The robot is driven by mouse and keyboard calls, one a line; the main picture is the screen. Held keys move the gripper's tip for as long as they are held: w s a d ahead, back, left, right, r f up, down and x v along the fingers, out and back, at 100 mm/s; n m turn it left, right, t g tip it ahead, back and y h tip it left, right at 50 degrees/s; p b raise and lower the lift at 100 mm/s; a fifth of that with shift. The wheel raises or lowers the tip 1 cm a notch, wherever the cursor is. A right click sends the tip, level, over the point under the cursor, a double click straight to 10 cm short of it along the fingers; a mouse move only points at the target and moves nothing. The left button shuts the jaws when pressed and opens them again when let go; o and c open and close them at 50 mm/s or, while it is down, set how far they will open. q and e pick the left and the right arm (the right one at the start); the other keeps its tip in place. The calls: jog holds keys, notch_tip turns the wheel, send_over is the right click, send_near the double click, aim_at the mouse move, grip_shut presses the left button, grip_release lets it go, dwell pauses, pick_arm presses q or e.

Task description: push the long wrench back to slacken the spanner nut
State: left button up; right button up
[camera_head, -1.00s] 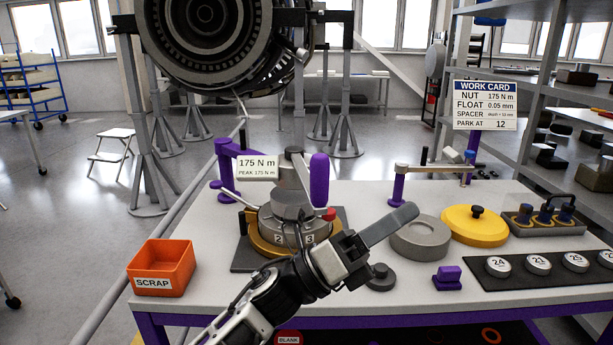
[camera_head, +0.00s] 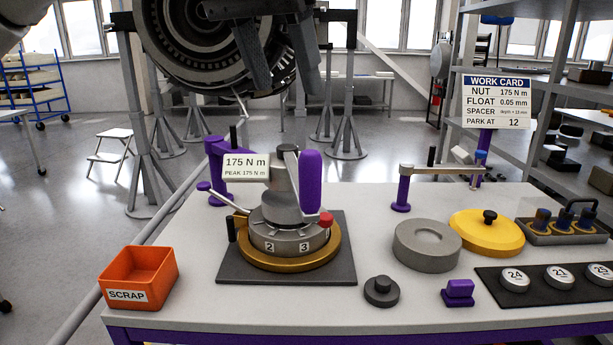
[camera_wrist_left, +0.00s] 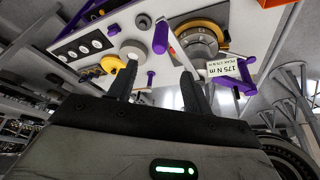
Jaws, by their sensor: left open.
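The long wrench's purple handle (camera_head: 310,181) stands over the spanner nut (camera_head: 290,241), a grey slotted ring numbered 2 and 3 on a gold base. A readout (camera_head: 246,167) beside it says 175 N m, peak 175 N m. My left gripper (camera_head: 285,78) is open and empty, high in front of the engine, apart from the wrench. In the left wrist view its two dark fingers (camera_wrist_left: 158,85) are spread, with the gold base (camera_wrist_left: 203,29) and the readout (camera_wrist_left: 222,68) beyond them. My right gripper is not in view.
An orange scrap bin (camera_head: 139,276) is at the table's left. A purple-posted arm (camera_head: 402,188), grey ring (camera_head: 427,246), yellow lid (camera_head: 486,235) and dark puck (camera_head: 381,292) stand to the right.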

aim_at(313, 177)
pick_arm(q)
jog(key=x, duration=1.4)
jog(key=shift+f, duration=0.3)
jog(key=shift+w+d+f, duration=0.15)
jog(key=shift+w+f, duration=0.05)
jog(key=shift+f, duration=0.35)
